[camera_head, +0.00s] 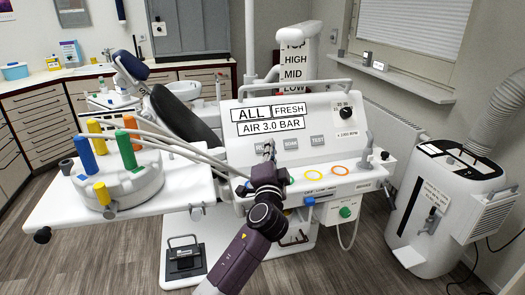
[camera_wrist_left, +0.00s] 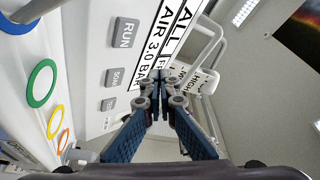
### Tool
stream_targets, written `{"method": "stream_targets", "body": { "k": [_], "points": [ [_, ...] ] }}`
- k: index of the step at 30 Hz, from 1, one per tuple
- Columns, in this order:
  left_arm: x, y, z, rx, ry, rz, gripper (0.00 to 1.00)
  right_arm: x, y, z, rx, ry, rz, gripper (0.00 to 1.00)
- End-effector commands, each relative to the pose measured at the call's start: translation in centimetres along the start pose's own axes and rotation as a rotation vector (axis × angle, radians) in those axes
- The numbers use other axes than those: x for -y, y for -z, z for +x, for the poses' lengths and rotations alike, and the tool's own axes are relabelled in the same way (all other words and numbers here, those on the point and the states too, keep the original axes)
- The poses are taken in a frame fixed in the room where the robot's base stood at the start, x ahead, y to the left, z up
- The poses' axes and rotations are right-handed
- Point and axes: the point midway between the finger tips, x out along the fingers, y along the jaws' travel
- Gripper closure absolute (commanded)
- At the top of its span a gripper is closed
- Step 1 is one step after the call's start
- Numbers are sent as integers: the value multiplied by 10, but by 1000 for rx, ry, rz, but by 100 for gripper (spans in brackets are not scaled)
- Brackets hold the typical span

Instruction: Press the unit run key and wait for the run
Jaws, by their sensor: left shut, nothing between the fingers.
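The white unit panel (camera_head: 340,122) stands in the middle of the head view, with labels "ALL", "FRESH" and "AIR 3.0 BAR". Its grey run key (camera_wrist_left: 125,32) shows clearly in the left wrist view, marked RUN. In the head view it is mostly hidden behind my left gripper (camera_head: 268,152). The left gripper is shut and empty. In the wrist view its closed fingertips (camera_wrist_left: 157,82) are right of the run key, over the panel's label area. I cannot tell whether they touch the panel. My right gripper is not in view.
A knob (camera_head: 345,113) is above right. Hoses (camera_head: 190,140) arch left of my gripper from a holder (camera_head: 118,187) with coloured posts. A white machine (camera_head: 440,210) stands at right.

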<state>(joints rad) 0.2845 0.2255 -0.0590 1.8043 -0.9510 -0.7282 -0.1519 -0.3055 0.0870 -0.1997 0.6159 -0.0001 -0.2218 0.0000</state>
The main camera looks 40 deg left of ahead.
Motion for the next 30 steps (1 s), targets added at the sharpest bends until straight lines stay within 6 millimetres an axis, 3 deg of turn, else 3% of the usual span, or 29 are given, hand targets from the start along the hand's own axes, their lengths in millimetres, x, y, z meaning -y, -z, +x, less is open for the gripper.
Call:
{"method": "stream_targets", "body": {
  "k": [4,12,30],
  "points": [
    [-15,-14,16,0,2,4,100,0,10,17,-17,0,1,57],
    [-31,-29,38,0,2,1,100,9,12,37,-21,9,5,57],
    [-33,-33,46,0,1,0,100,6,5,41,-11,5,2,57]
  ]
}}
